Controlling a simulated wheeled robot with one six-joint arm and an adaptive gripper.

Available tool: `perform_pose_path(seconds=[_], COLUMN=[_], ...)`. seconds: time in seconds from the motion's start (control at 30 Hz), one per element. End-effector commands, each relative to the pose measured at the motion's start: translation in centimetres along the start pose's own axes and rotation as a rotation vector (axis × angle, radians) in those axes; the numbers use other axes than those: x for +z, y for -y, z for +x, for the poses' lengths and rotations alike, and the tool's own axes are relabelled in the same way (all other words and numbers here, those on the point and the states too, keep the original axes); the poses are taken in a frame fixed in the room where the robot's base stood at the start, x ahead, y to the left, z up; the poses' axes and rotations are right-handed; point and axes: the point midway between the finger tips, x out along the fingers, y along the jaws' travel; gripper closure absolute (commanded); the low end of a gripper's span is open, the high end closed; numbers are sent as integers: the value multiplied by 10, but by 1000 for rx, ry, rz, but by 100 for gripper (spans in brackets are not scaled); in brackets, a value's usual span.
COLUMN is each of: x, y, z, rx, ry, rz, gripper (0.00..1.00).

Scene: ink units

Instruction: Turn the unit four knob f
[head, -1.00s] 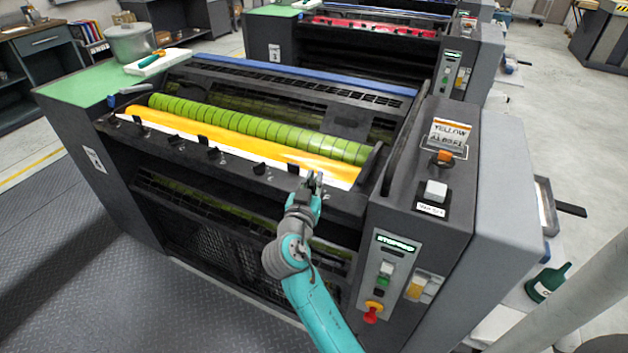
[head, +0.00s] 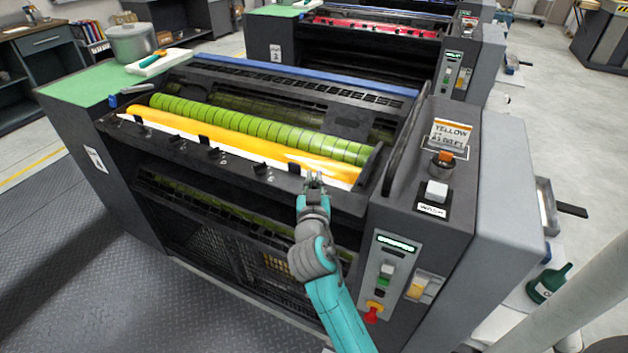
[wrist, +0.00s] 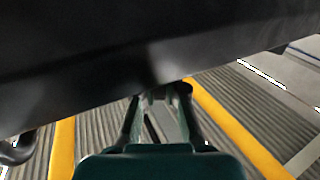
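The near press unit, with a "YELLOW" sign (head: 450,134) on its right housing, has a row of small black knobs along its dark front rail. One knob (head: 260,168) shows left of my gripper, another (head: 213,153) further left. Their letters are too small to read, so I cannot tell which is f. My gripper (head: 314,178) is at the right end of the rail, fingers pointing toward it; any knob directly behind it is hidden. In the wrist view my gripper (wrist: 161,92) has its fingers apart with nothing seen between them, below a dark blurred surface.
A yellow-inked tray (head: 230,143) and green roller (head: 250,127) lie behind the rail. The right housing carries an orange-topped knob (head: 442,160), a white button (head: 436,191) and a red emergency stop (head: 372,312). The floor (head: 70,260) at front left is clear.

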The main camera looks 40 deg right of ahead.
Motion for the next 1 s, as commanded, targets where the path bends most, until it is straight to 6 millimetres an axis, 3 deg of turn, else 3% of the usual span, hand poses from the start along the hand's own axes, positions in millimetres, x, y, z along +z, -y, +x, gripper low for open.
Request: perform_pose_path(seconds=[0.03, 0.1, 0.53, 1.0], x=[1, 1, 1, 1], y=[0, 0, 1, 1], z=[0, 0, -9, -94], rx=[0, 0, -2, -3], ry=[1, 1, 2, 1], rz=[0, 0, 0, -1], gripper=[79, 64, 64, 64])
